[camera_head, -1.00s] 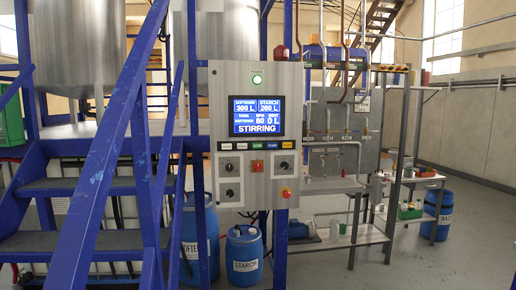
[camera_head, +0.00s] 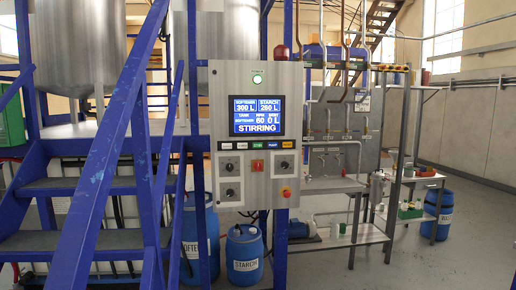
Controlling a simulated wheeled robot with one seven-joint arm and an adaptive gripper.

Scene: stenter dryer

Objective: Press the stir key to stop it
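A grey control panel (camera_head: 241,184) stands upright on blue posts in the middle of the view. Its blue screen (camera_head: 256,116) reads STIRRING, with 300 L softener and 260 L starch above. My gripper is not in view.
Blue stairs (camera_head: 105,165) with rails stand close at left. Blue drums (camera_head: 244,255) stand beneath. A pipe rack and shelves are at right; grey floor lies open at far right.

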